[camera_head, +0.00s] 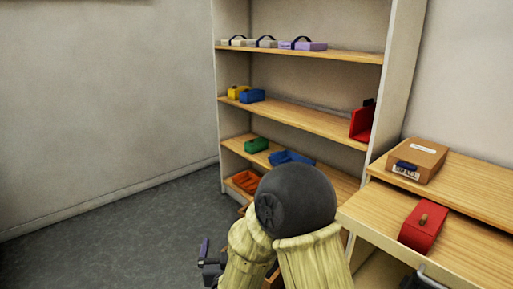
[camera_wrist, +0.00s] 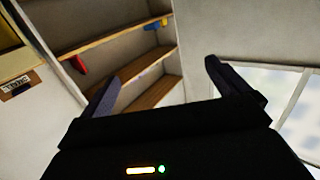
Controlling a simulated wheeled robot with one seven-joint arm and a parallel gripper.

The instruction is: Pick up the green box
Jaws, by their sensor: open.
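The green box (camera_head: 256,145) is small and sits on a lower wooden shelf of the tall shelf unit, toward its left side, in the head view. My gripper (camera_head: 207,262) is low in the head view, in front of the shelf unit and well apart from the green box. In the wrist view my gripper (camera_wrist: 162,85) has its two dark fingers spread wide with nothing between them. I cannot make out the green box in the wrist view.
A blue tray (camera_head: 291,158) lies right of the green box on the same shelf. An orange-red bin (camera_head: 243,182) is below. Yellow (camera_head: 237,92) and blue (camera_head: 252,96) boxes sit above. A wooden desk (camera_head: 475,205) stands at right. Floor (camera_head: 120,235) at left is clear.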

